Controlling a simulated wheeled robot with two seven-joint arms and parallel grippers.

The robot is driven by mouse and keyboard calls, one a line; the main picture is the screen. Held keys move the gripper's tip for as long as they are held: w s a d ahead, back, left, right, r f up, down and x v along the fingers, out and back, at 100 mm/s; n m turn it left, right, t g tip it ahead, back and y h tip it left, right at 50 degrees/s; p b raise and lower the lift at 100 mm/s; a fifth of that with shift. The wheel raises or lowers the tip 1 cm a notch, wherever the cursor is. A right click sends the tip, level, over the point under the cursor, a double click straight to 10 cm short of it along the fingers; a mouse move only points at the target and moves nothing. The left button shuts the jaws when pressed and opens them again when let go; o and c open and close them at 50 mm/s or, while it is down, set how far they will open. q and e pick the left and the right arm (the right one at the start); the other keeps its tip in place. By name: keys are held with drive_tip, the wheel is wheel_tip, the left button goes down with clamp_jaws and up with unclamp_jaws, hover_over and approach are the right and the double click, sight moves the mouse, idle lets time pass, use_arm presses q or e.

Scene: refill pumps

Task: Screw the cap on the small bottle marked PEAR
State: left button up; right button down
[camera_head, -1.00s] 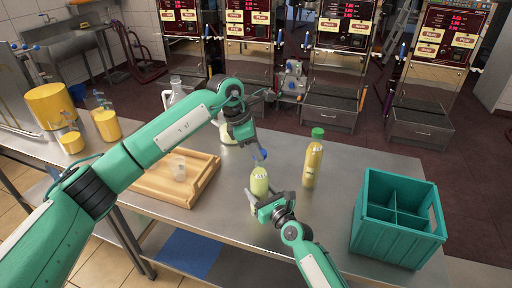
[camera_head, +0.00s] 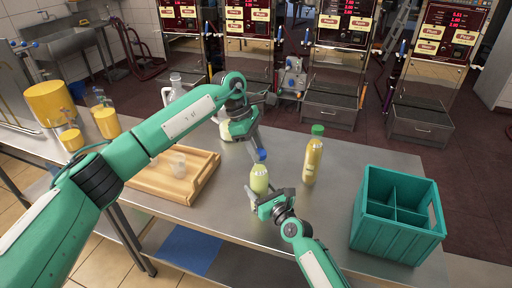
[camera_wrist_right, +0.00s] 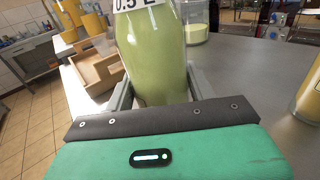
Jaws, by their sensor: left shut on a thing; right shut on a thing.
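A small bottle (camera_head: 259,181) of pale green liquid stands on the steel table in the head view. It fills the middle of the right wrist view (camera_wrist_right: 155,60), where its label reads "0.5 L"; I cannot read PEAR. My right gripper (camera_head: 266,200) is shut on the bottle's lower part, with a finger on each side. My left gripper (camera_head: 258,148) is shut on a blue cap (camera_head: 261,155) from above. The cap is at the bottle's mouth, roughly upright; I cannot tell whether the threads engage.
A capped yellow bottle (camera_head: 313,158) stands right of the small bottle. A teal divided crate (camera_head: 396,239) is at the table's right end. A wooden tray (camera_head: 150,188) with a clear cup (camera_head: 177,164) lies to the left. A glass jug (camera_head: 175,88) stands behind my left arm.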

use_arm(q)
drive_tip(key=m, duration=0.2)
drive_tip(key=m+g, duration=0.1)
drive_tip(key=m, duration=0.1)
drive_tip(key=shift+w+d+g+y, duration=0.1)
drive_tip(key=shift+w+g+y, duration=0.1)
drive_tip(key=shift+g+y, duration=0.15)
drive_tip(key=m+y, duration=0.1)
drive_tip(key=m, duration=0.2)
drive_tip(key=m+g, duration=0.1)
drive_tip(key=m, duration=0.1)
drive_tip(key=shift+w+d+m+y, duration=0.1)
drive_tip(key=shift+d+m+y, duration=0.1)
drive_tip(key=shift+m+y, duration=0.2)
drive_tip(key=m, duration=0.2)
drive_tip(key=m+y, duration=0.1)
drive_tip(key=m, duration=0.1)
drive_tip(key=shift+d+g+y, duration=0.2)
drive_tip(key=shift+g+y, duration=0.05)
drive_tip(key=shift+g, duration=0.1)
drive_tip(key=m+y, duration=0.1)
drive_tip(key=m, duration=0.3)
drive_tip(key=shift+y, duration=0.3)
drive_tip(key=o, duration=0.9)
drive_tip(key=shift+r, duration=2.25)
